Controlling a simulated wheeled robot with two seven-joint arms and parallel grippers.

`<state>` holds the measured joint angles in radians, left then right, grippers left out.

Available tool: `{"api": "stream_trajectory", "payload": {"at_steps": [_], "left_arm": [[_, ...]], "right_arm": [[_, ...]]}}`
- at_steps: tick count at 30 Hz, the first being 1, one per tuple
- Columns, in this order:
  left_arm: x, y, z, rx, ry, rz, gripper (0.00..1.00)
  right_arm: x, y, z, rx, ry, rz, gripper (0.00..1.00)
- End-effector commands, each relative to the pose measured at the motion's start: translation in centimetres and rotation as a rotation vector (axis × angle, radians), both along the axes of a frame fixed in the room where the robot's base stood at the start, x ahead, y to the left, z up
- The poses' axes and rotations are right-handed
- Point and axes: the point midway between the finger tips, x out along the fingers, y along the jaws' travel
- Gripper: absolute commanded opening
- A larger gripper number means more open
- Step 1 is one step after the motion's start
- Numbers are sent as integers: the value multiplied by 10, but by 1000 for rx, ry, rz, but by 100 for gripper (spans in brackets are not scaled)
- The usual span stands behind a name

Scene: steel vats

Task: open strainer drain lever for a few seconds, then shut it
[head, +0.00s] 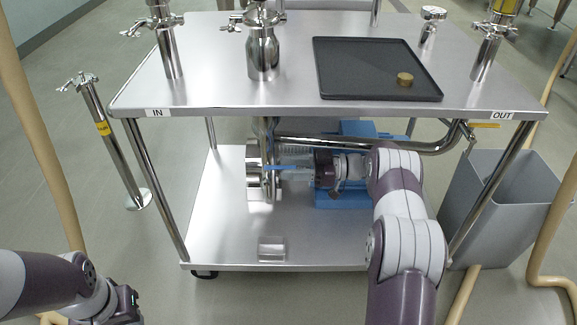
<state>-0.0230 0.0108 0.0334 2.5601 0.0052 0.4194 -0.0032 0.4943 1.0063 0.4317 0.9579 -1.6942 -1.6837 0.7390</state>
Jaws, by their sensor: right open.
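A blue lever (279,168) sits level at the steel pipework under the cart's table top, left of my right wrist. My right gripper (290,168) is at this lever, with its fingers open and pointing left. I cannot tell whether they touch it. A yellow lever (485,125) sits on the pipe end below the OUT label. A steel vessel (262,55) stands on the table top above the blue lever; I cannot tell for sure which part is the strainer. My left gripper (125,305) is at the lower left edge, with its fingers not visible.
The steel cart (225,90) carries a black tray (345,75) with a small brass piece (405,79). A blue pump (335,198) stands on the lower shelf. A grey bin (500,200) is at the right, and a steel post (115,150) at the left.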

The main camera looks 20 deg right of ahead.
Motion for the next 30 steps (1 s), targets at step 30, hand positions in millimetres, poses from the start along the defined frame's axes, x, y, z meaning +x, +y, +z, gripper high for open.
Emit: {"api": "stream_trajectory", "payload": {"at_steps": [30], "left_arm": [[0,0,30,0,0,0,35]], "right_arm": [[-38,-111,1,1,-1,0,40]]}}
